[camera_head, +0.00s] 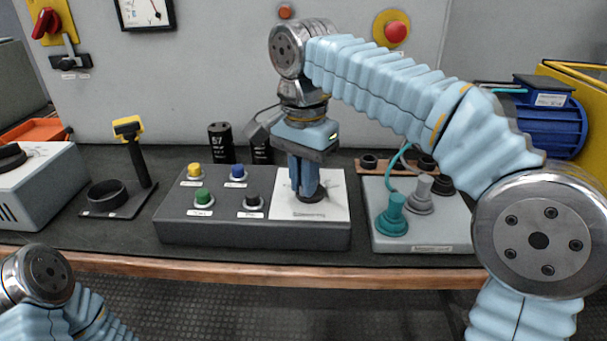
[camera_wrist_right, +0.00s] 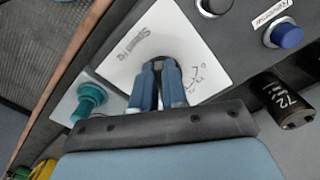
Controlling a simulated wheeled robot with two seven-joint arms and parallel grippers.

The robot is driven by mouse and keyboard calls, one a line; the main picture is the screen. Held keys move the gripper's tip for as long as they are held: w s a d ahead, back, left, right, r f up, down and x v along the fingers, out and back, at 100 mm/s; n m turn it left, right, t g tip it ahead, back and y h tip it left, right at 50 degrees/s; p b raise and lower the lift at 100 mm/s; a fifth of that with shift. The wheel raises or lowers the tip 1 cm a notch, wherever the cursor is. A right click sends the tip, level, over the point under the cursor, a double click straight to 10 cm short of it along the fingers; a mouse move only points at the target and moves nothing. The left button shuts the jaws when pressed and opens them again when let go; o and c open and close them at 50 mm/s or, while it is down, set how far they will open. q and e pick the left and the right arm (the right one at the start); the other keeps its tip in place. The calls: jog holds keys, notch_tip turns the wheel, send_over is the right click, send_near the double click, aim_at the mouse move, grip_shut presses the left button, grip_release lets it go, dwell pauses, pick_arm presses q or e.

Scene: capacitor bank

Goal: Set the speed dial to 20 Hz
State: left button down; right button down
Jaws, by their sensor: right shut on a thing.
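The speed dial is a dark round knob (camera_head: 312,195) on a white scale plate (camera_head: 283,207) at the right end of a dark grey control box (camera_head: 250,235). My right gripper (camera_head: 306,192) points down over the plate, its blue fingers shut on the knob. In the right wrist view the fingers (camera_wrist_right: 157,92) close on the dark knob (camera_wrist_right: 158,64), and the plate (camera_wrist_right: 140,45) shows part of a printed scale. The fingers hide most of the knob, and I cannot read its setting. My left arm shows at the lower left; its gripper is out of view.
Yellow (camera_head: 194,170), blue (camera_head: 238,173), green (camera_head: 202,197) and black (camera_head: 253,202) buttons sit left of the plate. Black capacitors (camera_head: 219,143) stand behind the box. A grey box with teal (camera_head: 392,215) and grey plugs is close on the right. A yellow-handled tool (camera_head: 128,128) stands left.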

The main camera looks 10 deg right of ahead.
jog(key=n+p, duration=0.1)
jog(key=n, duration=0.1)
jog(key=n+p, duration=0.1)
jog(key=shift+s+d+r+n+p, duration=0.2)
jog(key=shift+d+n+p, duration=0.05)
jog(key=shift+n+p, duration=0.05)
jog(key=shift+s+d+f+n+p, duration=0.1)
jog(key=shift+d+n+p, duration=0.1)
jog(key=shift+n+p, duration=0.75)
jog(key=shift+d+f+n+p, duration=0.15)
jog(key=shift+n+p, duration=0.2)
jog(key=shift+n, duration=1.2)
jog(key=c, duration=1.2)
grip_release()
jog(key=shift+o, duration=0.2)
notch_tip(320, 180, up, 14)
jog(key=p, duration=0.1)
